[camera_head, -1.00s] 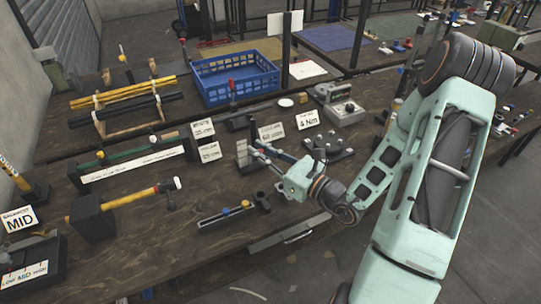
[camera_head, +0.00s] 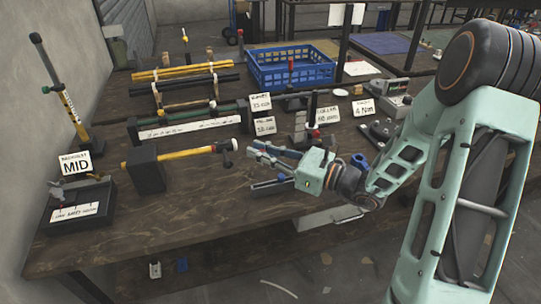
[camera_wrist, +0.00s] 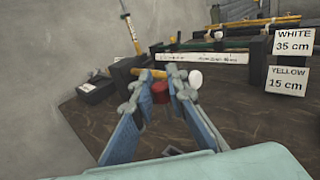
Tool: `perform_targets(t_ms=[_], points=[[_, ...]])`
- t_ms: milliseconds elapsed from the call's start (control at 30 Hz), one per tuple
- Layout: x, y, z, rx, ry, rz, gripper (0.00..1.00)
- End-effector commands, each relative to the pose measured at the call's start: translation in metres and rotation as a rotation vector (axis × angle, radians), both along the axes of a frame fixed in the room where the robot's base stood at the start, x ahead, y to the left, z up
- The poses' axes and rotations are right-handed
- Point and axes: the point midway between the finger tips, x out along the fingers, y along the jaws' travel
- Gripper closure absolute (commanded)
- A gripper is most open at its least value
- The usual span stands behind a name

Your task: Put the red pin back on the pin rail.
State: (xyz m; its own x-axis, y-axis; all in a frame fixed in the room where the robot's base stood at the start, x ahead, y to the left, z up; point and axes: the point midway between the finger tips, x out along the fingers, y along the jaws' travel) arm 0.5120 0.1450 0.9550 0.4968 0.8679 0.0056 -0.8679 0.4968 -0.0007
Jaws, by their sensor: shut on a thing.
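The pin is not clear in the head view.
Upright blocks (camera_head: 300,128) and cards stand to the right.

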Motion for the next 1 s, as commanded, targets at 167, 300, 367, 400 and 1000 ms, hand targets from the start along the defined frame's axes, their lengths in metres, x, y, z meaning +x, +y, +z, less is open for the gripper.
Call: perform_targets(t_ms=[167,300,367,400,1000], points=[[-0.001,0.004,-0.002,-0.003,0.001,0.014,0.98],[-0.001,0.004,-0.001,-0.003,0.001,0.015,0.98],[-0.001,0.004,-0.001,-0.003,0.001,0.015,0.98],[-0.001,0.004,-0.001,-0.003,0.001,0.015,0.98],[-0.001,0.004,-0.032,-0.003,0.001,0.014,0.98]])
